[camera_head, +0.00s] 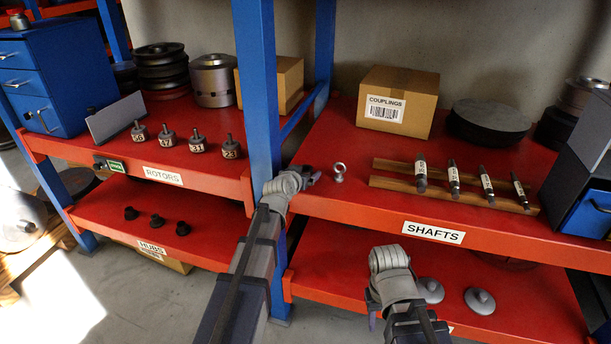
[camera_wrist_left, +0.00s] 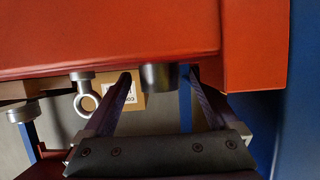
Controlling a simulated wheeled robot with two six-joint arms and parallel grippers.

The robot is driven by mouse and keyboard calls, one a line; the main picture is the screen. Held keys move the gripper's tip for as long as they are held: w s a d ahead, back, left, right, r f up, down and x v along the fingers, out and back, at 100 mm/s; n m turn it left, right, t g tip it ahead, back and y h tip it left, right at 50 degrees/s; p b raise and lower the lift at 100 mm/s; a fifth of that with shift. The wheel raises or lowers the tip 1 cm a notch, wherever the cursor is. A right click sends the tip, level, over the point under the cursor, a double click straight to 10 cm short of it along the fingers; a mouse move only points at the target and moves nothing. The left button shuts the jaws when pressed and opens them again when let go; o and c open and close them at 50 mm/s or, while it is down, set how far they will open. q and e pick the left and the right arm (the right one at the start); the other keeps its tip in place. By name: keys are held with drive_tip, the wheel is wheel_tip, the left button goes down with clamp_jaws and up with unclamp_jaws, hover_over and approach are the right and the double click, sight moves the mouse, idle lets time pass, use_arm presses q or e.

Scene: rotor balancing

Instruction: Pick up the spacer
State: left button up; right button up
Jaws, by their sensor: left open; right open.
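A short dark grey cylinder, which looks like the spacer (camera_wrist_left: 158,78), stands on the red shelf in the left wrist view, which shows the scene upside down. It lies between the two open fingertips of my left gripper, with gaps at its sides. In the head view my left gripper (camera_head: 312,176) is at the front left corner of the shafts shelf, and the cylinder is hidden or not distinguishable there. My right gripper (camera_head: 374,314) is low in front of the lower right shelf, away from the cylinder; its fingers show only partly.
A ring-topped bolt (camera_head: 339,172) stands just right of my left gripper. A blue post (camera_head: 258,90) rises close on the left. A wooden rack (camera_head: 395,183) with several labelled shafts lies farther right. A couplings box (camera_head: 398,100) stands behind.

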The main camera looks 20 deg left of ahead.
use_arm(q)
clamp_jaws()
idle(0.8)
